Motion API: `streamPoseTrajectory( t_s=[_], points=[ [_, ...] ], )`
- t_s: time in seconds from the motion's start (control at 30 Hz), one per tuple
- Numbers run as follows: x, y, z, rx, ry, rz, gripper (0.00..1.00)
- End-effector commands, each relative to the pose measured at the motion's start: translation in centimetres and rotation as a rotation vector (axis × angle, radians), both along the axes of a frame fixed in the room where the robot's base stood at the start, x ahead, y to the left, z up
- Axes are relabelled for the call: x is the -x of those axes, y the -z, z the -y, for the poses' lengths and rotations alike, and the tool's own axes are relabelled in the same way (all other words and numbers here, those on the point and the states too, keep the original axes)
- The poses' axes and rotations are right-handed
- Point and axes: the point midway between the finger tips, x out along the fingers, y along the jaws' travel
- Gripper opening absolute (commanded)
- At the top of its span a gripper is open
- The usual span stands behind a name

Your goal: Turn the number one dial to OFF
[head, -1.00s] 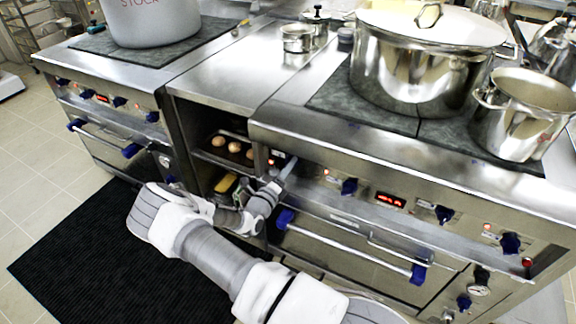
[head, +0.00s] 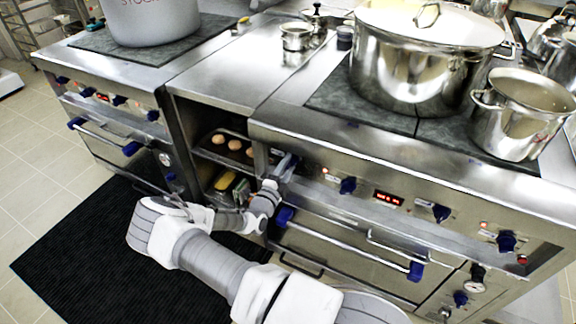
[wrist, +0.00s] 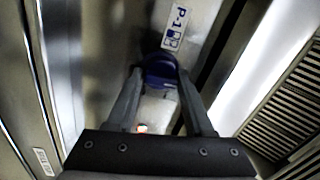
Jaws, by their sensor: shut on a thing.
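The number one dial (wrist: 160,68) is a dark blue knob under a "P-1" label (wrist: 178,27) in the wrist view. My gripper (wrist: 159,75) has one finger on each side of the dial and is shut on it. In the head view my gripper (head: 287,164) is at the left end of the right stove's front panel (head: 325,160), and it hides this dial. I cannot read the dial's pointer position. A small lit red light (wrist: 142,128) shows between the fingers in the wrist view.
Other blue dials (head: 348,185) and a red display (head: 389,198) are along the same panel. An oven handle (head: 345,247) runs below. A large lidded pot (head: 415,75) and a smaller pot (head: 522,115) stand on top. An open shelf with eggs (head: 218,139) is to the left.

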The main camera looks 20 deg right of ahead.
Motion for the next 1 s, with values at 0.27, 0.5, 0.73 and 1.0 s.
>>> streamPoseTrajectory(
  t_s=[0.27, 0.5, 0.73, 1.0],
  points=[
    [0.13, 0.3, -0.07, 0.011, 0.0, -0.023, 0.0],
    [0.17, 0.33, -0.04, 0.011, 0.001, -0.023, 0.0],
    [0.12, 0.21, -0.01, 0.011, 0.0, -0.021, 0.81],
    [0.16, 0.1, -0.13, 0.012, 0.0, -0.018, 0.81]
  ],
)
